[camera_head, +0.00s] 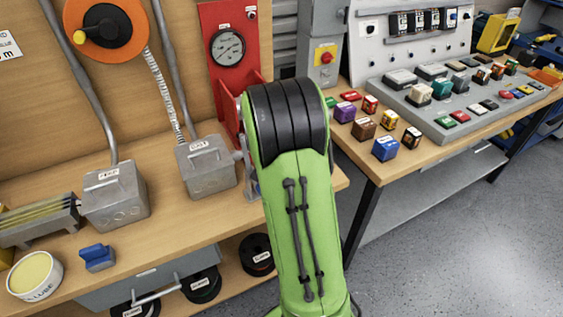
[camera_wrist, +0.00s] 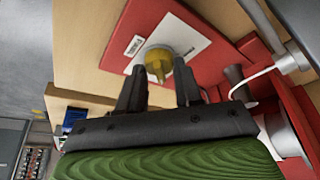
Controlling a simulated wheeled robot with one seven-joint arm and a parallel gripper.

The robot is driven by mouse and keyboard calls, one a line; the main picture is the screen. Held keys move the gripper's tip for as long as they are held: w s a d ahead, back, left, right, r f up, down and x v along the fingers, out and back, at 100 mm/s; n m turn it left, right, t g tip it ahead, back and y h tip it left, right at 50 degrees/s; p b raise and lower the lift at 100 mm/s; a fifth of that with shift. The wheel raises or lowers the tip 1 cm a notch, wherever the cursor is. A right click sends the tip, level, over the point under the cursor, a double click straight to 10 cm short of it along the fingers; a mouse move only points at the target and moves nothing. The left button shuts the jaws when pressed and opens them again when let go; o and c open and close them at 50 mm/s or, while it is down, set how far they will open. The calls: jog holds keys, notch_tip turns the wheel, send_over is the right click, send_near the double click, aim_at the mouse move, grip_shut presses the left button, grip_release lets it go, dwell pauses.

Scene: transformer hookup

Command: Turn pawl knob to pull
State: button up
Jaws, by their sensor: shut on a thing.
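The pawl knob (camera_wrist: 158,63) is yellow and stands on a white plate (camera_wrist: 193,36) fixed to a red panel (camera_wrist: 147,20) in the wrist view. My gripper (camera_wrist: 160,68) has its two dark fingers on either side of the knob and is shut on it. Marks on the plate are too small to read, so I cannot tell the knob's setting. In the head view my green arm hides the gripper and the knob.
In the head view a red panel with a gauge (camera_head: 228,47) stands beside my arm on the wooden bench. Grey boxes (camera_head: 206,165) stand to its left. A second table with a button console (camera_head: 455,110) and several coloured blocks is at right. The wrist view shows a white cable (camera_wrist: 258,78) near the right finger.

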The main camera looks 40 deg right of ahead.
jog(key=shift+f, duration=0.1)
dwell(0.3)
jog(key=o, duration=1)
jog(key=p+v, duration=0.4)
jog(key=v, duration=1.2)
jog(key=shift+w+p, duration=0.1)
jog(key=shift+p, duration=0.25)
